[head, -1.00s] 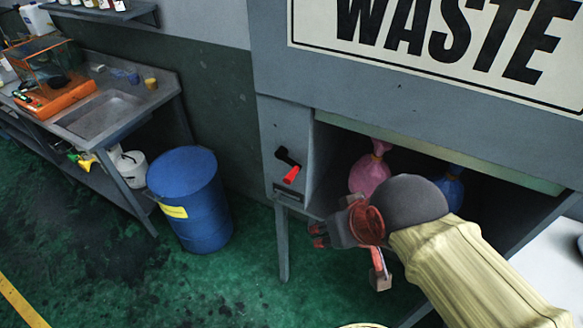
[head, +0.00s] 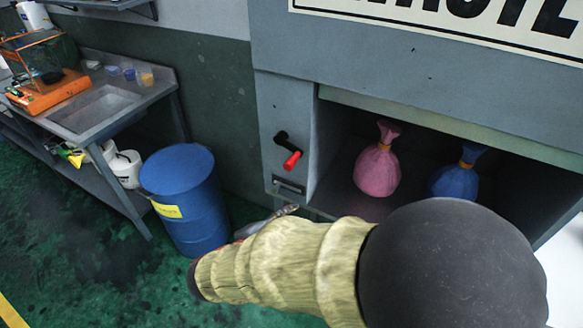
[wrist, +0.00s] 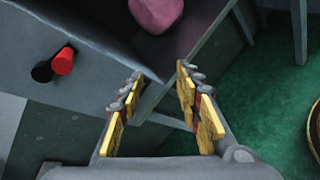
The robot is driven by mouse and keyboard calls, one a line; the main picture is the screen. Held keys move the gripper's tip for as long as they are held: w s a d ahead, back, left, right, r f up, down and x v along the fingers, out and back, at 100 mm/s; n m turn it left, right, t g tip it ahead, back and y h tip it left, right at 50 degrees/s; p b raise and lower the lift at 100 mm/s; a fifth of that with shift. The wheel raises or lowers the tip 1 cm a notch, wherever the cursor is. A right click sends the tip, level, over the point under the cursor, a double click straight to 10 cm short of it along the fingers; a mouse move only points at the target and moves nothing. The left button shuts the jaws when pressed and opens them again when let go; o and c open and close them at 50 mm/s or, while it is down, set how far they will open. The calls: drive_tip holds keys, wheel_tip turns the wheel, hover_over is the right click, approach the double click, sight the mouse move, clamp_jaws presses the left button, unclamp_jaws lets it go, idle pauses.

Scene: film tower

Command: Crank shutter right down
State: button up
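The crank has a black arm and a red handle (head: 291,160), on the grey panel left of the waste opening. It also shows at the left of the wrist view, its red knob (wrist: 62,61) beside the black hub. The pale lower edge of the shutter (head: 440,127) sits at the top of the opening, which stands open. My gripper (wrist: 160,74) is open and empty, its yellow-padded fingers apart. The crank is left of the fingers, not between them. In the head view my arm hides most of the gripper; a grey finger shows below the crank.
A pink bag (head: 377,165) and a blue bag (head: 457,178) stand inside the opening. A blue drum (head: 187,205) stands left of my gripper. A sink bench (head: 100,105) is farther left. Green floor is free in front of the bench.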

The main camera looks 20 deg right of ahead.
sight(292, 161)
drive_tip(key=w+a+r+n+t+h, duration=0.1)
drive_tip(key=w+a+r+t, duration=0.2)
drive_tip(key=w+r+t, duration=0.45)
drive_tip(key=shift+w+d+r+g+h+b, duration=0.1)
drive_tip(key=shift+w+d+r+g+b, duration=0.25)
drive_tip(key=shift+w+d, duration=0.5)
drive_tip(key=shift+w+d+r+g+h+b, duration=0.1)
drive_tip(key=shift+w+d+r+g+b, duration=0.25)
drive_tip(key=shift+d, duration=0.8)
drive_tip(key=shift+w+d+r+g+h+b, duration=0.1)
drive_tip(key=shift+w+d+r+g+b, duration=0.1)
drive_tip(key=shift+w+d+g+b, duration=0.5)
drive_tip(key=shift+w+d+p, duration=0.1)
drive_tip(key=shift+d+p, duration=0.2)
drive_tip(key=c, duration=0.8)
clamp_jaws()
